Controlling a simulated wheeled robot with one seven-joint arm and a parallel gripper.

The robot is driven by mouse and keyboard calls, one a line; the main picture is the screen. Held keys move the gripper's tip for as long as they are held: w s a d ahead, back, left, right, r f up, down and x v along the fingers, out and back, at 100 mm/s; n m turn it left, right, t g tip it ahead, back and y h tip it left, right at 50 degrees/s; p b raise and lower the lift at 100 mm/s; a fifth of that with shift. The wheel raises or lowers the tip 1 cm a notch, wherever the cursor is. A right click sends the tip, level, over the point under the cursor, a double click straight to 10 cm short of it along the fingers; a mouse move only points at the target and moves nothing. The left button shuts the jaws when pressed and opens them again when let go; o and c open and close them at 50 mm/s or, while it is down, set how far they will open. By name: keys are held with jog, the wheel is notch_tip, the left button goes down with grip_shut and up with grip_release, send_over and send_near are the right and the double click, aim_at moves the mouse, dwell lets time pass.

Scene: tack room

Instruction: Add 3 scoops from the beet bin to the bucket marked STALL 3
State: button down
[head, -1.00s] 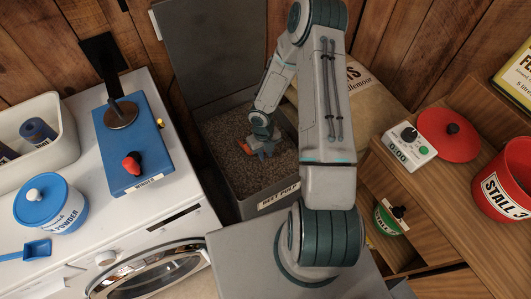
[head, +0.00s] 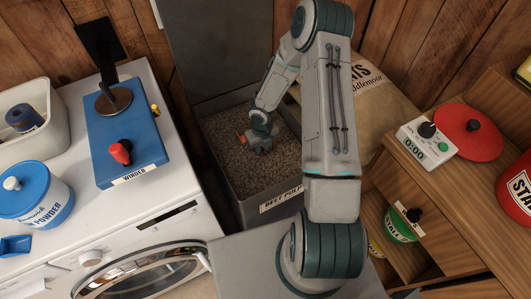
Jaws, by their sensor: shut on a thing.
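The beet bin (head: 281,203), a grey box labelled BEET PULP with its lid raised, stands in the middle, filled with brown pulp (head: 225,140). My gripper (head: 258,143) is down inside the bin, close over the pulp.
A timer reading 0:00 (head: 428,143) and a red lid (head: 467,132) lie on the bench (head: 474,205). A green-rimmed tub (head: 402,226) sits on a shelf below. A sack leans behind my arm. A washer with a blue winder (head: 128,140) and powder tub (head: 37,197) stands left.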

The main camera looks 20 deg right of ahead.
jog(key=t+b, duration=0.1)
jog(key=b, duration=0.3)
jog(key=shift+w+r, duration=0.1)
jog(key=shift+r, duration=0.05)
jog(key=t+b, duration=0.1)
jog(key=b, duration=0.3)
jog(key=shift+r+t+y, duration=0.3)
jog(key=shift+r, duration=0.05)
jog(key=s+r+t+p, duration=0.2)
jog(key=s+r, duration=0.1)
jog(key=r, duration=1.1)
jog(key=shift+d+t, duration=0.25)
jog(key=shift+t, duration=0.05)
